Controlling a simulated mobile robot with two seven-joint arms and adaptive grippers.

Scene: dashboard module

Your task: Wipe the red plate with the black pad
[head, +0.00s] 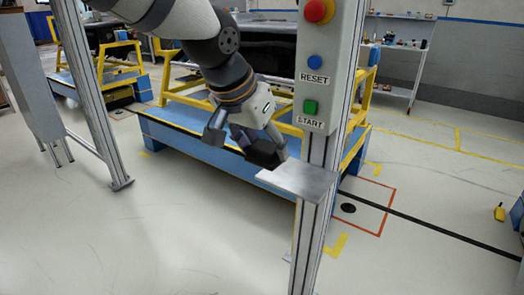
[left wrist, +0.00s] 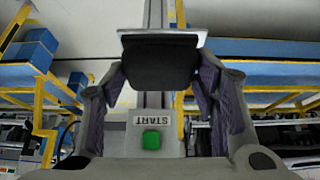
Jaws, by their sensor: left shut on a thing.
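My left gripper (head: 248,138) is shut on the black pad (head: 265,154). In the left wrist view the pad (left wrist: 160,65) sits between the two fingers and faces a small flat plate (left wrist: 190,32). In the head view this plate (head: 300,181) is bare grey metal and juts from the post below the button box. The pad is just above and left of the plate's far left corner; I cannot tell whether they touch. I see no plate coloured red. My right gripper is not in view.
The button box (head: 327,60) on the post carries a red stop knob (head: 318,10), a blue RESET button (head: 315,61) and a green START button (head: 310,107). A blue and yellow frame (head: 225,160) stands behind my gripper. The floor at front left is clear.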

